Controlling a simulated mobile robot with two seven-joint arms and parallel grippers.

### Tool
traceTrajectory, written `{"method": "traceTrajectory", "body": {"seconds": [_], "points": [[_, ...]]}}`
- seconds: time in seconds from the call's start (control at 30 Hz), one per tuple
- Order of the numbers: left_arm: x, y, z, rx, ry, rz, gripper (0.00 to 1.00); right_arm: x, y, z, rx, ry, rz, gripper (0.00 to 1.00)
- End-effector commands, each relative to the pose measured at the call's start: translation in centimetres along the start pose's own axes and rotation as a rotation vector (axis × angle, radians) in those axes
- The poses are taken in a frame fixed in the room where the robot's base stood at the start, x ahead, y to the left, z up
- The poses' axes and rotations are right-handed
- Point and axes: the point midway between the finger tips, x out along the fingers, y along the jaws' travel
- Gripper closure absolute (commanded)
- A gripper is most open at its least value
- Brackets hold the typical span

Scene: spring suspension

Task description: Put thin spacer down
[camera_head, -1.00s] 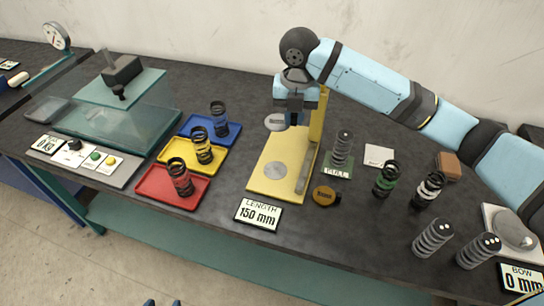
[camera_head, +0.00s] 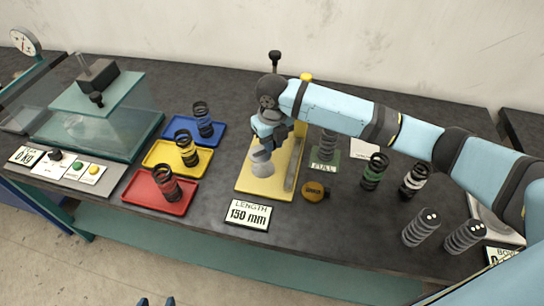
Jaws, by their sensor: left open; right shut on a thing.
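My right gripper (camera_head: 268,135) reaches in from the right and points down over the yellow plate of the length gauge (camera_head: 277,190). It is shut on a thin grey disc, which I take to be the thin spacer (camera_head: 262,156); the grip itself is partly hidden. The disc is just above the plate's round grey seat (camera_head: 263,171), and I cannot tell whether they touch. Only the blue fingertips of my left gripper (camera_head: 157,302) show at the bottom edge, apart and empty.
Left are springs on red (camera_head: 140,192), yellow (camera_head: 152,156) and blue (camera_head: 182,133) trays. Close right of the gauge are a spring on the FULL pad (camera_head: 323,168) and a brass puck (camera_head: 314,191). The 150 mm sign (camera_head: 248,213) stands in front. Several springs stand further right.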

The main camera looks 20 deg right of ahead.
Motion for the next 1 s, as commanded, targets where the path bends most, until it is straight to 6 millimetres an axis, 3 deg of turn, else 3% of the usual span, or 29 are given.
{"method": "traceTrajectory", "body": {"seconds": [0.53,0.93,0.97,1.0], "points": [[0.0,0.0,0.1,0.000,-0.003,0.000,0.42,6.3,0.0,0.0,0.000,0.000,0.001,1.00],[0.1,-0.1,0.2,0.000,-0.005,-0.001,0.42,6.9,0.0,0.0,0.000,0.000,0.000,1.00],[0.1,-0.1,0.2,0.000,-0.005,-0.001,0.42,6.9,0.0,0.0,0.000,-0.001,0.000,0.79],[0.1,-0.1,0.1,0.001,-0.005,-0.001,0.42,6.9,0.0,0.0,0.000,-0.001,0.000,0.70]]}}
